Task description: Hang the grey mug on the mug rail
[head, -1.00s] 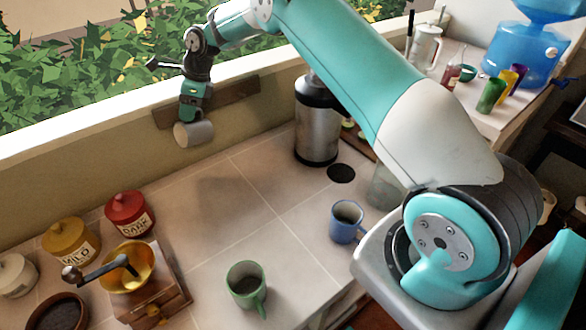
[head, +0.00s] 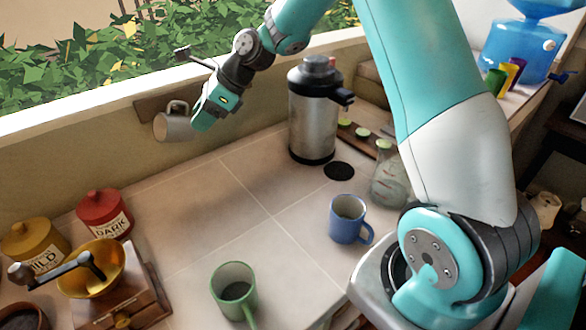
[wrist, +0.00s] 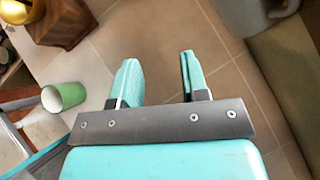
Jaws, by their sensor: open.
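The grey mug (head: 172,126) hangs at the wooden mug rail (head: 148,106) on the wall below the window ledge, its handle upward and its body tilted. The peg itself is hard to make out. Part of the mug also shows at the top right of the wrist view (wrist: 240,14). My gripper (head: 203,119) is just right of the mug in the head view. In the wrist view my gripper (wrist: 160,62) is open, with empty space between its fingers, apart from the mug.
A green mug (head: 232,285) and a blue mug (head: 346,217) stand on the tiled counter. A steel dispenser (head: 312,115) stands right of the rail. A grinder (head: 122,300), a red jar (head: 103,212) and a yellow jar (head: 35,245) are at left. The counter's middle is clear.

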